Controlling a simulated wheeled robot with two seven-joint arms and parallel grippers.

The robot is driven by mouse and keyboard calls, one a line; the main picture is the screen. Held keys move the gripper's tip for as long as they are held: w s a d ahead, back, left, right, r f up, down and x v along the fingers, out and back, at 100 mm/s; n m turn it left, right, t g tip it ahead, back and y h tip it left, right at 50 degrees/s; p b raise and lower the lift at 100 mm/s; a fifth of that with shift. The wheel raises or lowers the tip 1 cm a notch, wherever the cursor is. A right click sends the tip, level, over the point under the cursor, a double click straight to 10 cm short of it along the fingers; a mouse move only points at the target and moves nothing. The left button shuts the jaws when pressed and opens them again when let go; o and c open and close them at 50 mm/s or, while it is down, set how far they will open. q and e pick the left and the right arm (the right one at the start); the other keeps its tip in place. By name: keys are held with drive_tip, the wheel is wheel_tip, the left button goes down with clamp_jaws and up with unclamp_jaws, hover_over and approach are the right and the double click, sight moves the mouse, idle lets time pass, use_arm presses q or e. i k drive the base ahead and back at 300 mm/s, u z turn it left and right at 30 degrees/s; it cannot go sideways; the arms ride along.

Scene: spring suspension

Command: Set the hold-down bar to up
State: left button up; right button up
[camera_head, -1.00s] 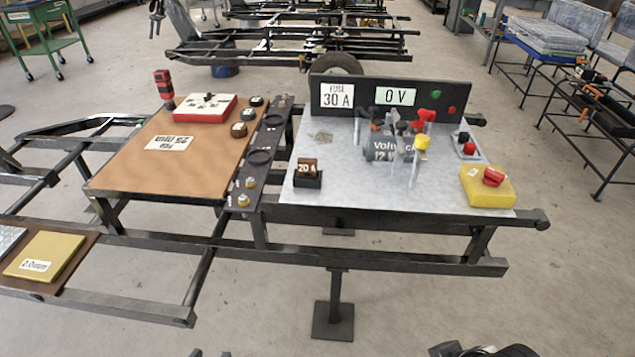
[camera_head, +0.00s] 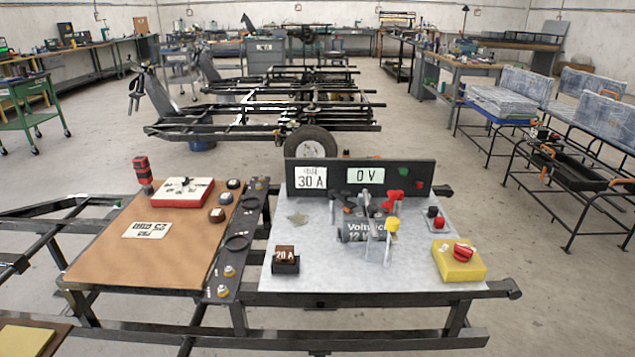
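A dark grey battery (camera_head: 352,232) with white lettering, partly legible as "Volt" and "12", stands on the light metal plate (camera_head: 310,265). Upright grey metal pieces (camera_head: 389,245) stand in front of and beside it, one below a yellow knob (camera_head: 393,223). I cannot tell which piece is the hold-down bar or whether it is up or down; the parts are small and overlap. Red (camera_head: 396,196) clamp-like parts sit at the battery's top right. Neither of my grippers shows in this view.
A black panel (camera_head: 425,178) behind the battery reads "30 A" and "0 V". A yellow box with a red knob (camera_head: 463,252) is at right, a "20 A" fuse block (camera_head: 286,260) at front left. A brown board (camera_head: 105,250) with a red-and-white box (camera_head: 184,192) lies left.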

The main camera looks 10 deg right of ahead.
sight(369, 209)
drive_tip(key=z, duration=0.65)
drive_tip(key=i, duration=1.2)
drive_tip(key=u, duration=0.7)
